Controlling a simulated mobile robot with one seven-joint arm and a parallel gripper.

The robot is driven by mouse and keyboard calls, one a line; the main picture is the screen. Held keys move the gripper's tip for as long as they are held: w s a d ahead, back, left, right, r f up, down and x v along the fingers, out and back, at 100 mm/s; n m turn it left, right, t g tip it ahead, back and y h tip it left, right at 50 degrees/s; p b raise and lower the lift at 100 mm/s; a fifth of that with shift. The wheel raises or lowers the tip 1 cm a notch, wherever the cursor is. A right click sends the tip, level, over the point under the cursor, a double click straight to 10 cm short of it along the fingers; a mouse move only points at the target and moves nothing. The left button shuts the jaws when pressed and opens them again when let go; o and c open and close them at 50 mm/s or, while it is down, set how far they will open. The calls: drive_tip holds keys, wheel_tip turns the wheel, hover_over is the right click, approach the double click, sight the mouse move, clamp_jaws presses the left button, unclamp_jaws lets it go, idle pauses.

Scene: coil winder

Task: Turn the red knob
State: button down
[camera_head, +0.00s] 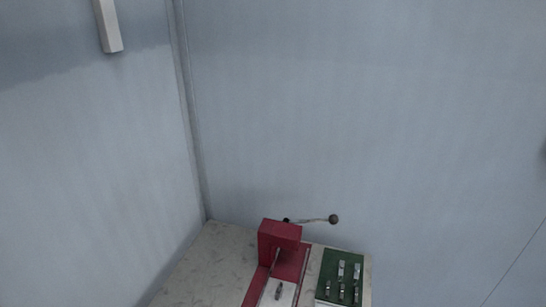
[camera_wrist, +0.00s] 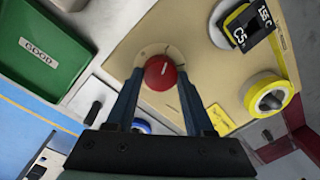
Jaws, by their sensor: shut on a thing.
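The round red knob (camera_wrist: 160,71), with a white mark on its face, shows in the wrist view on a pale disc on a beige panel (camera_wrist: 215,85). My gripper (camera_wrist: 160,77) reaches up to it from the bottom of the wrist view. Its two blue-grey fingers stand on either side of the knob and are shut on it. The fingertips partly cover the knob's sides. Neither the red knob nor my gripper can be made out in the head view.
In the wrist view, a green tray (camera_wrist: 42,47) marked GOOD lies at upper left. Yellow rolls (camera_wrist: 268,97) sit at right, one beside a black label (camera_wrist: 257,27). In the head view, a red winder (camera_head: 279,238) with a crank (camera_head: 333,219) and a green tray (camera_head: 330,264) stand on a table.

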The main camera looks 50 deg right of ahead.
drive_tip(key=shift+n, duration=0.3)
drive_tip(key=n+p, duration=0.1)
drive_tip(key=n, duration=0.4)
drive_tip(key=shift+p, duration=0.3)
drive_tip(key=n, duration=0.6)
drive_tip(key=shift+w+y+p, duration=0.1)
drive_tip(key=shift+y+p, duration=0.2)
drive_tip(key=shift+n, duration=0.3)
drive_tip(key=shift+c, duration=1.4)
unclamp_jaws()
wheel_tip(320, 180, up, 13)
drive_tip(key=shift+s+d+b, duration=0.25)
drive_tip(key=shift+s+b, duration=0.1)
